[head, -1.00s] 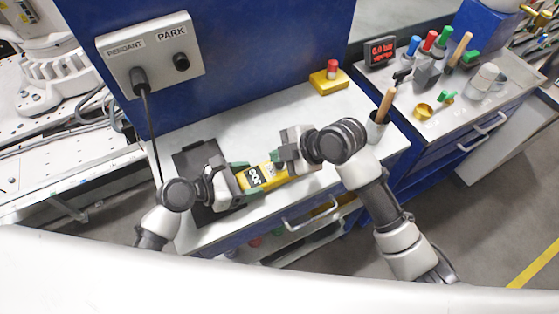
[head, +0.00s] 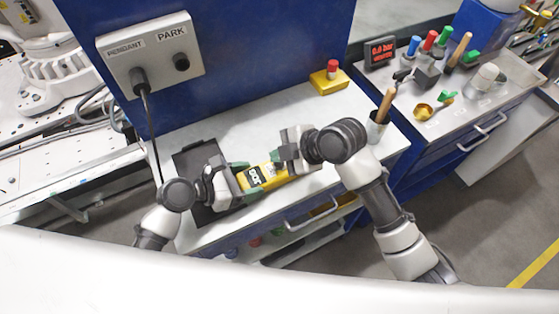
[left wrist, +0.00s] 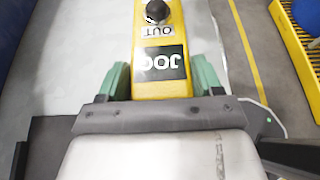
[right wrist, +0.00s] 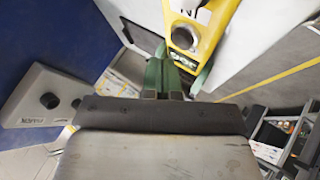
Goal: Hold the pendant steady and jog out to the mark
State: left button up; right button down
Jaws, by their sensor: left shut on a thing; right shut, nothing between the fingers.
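The yellow pendant (head: 272,172) carries a dark JOG label and is held above the white bench top. My left gripper (left wrist: 160,82) is shut on it, with green fingers on both sides of its body in the left wrist view. A black knob (left wrist: 158,11) with an OUT label beside it shows there. My right gripper (head: 281,158) is shut and empty at the pendant's far end. In the right wrist view its green fingers (right wrist: 164,78) are together close to the pendant (right wrist: 207,42); whether they touch it is unclear. No clear target mark is identifiable.
A grey socket box (head: 150,58) labelled PENDANT and PARK has a black cable plugged in on its left. A yellow box with a red button (head: 329,79) stands at the bench back. A small red-lit display (head: 381,52) and several tools stand on the right cabinet.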

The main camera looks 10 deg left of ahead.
aim_at(280, 166)
jog(key=shift+f, duration=0.1)
dwell(0.5)
jog(key=shift+f, duration=0.3)
jog(key=shift+f, duration=0.55)
dwell(1.5)
jog(key=shift+r, duration=0.15)
dwell(2.8)
jog(key=shift+r, duration=0.8)
jog(key=shift+r, duration=0.1)
jog(key=shift+r, duration=2.45)
